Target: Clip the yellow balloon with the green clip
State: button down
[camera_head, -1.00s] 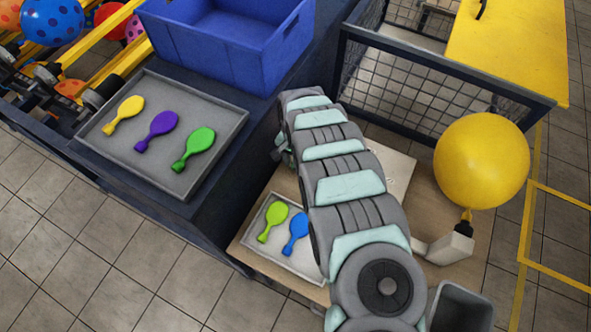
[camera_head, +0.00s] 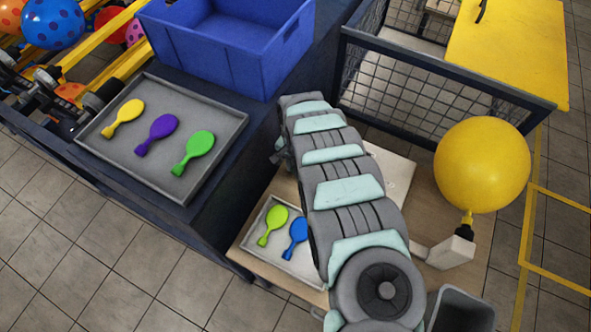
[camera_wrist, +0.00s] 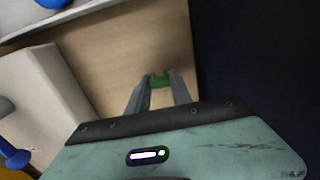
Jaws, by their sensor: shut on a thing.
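The inflated yellow balloon (camera_head: 482,165) sits neck down on the nozzle of a pale device (camera_head: 451,250) at the right of the wooden table. My gripper (camera_wrist: 158,80) shows in the wrist view with its fingers shut on the green clip (camera_wrist: 159,82), above bare wooden tabletop. The gripper is apart from the balloon, on the other side of my arm.
A small tray (camera_head: 262,257) holds a lime and a blue flat balloon. A grey tray (camera_head: 215,112) holds yellow, purple and green ones. A blue crate (camera_head: 225,45), a mesh fence (camera_head: 420,85) and a dark bin (camera_head: 462,308) stand nearby.

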jog(key=shift+r, duration=0.15)
notch_tip(320, 180, up, 10)
jog(key=p, duration=0.8)
dwell(0.7)
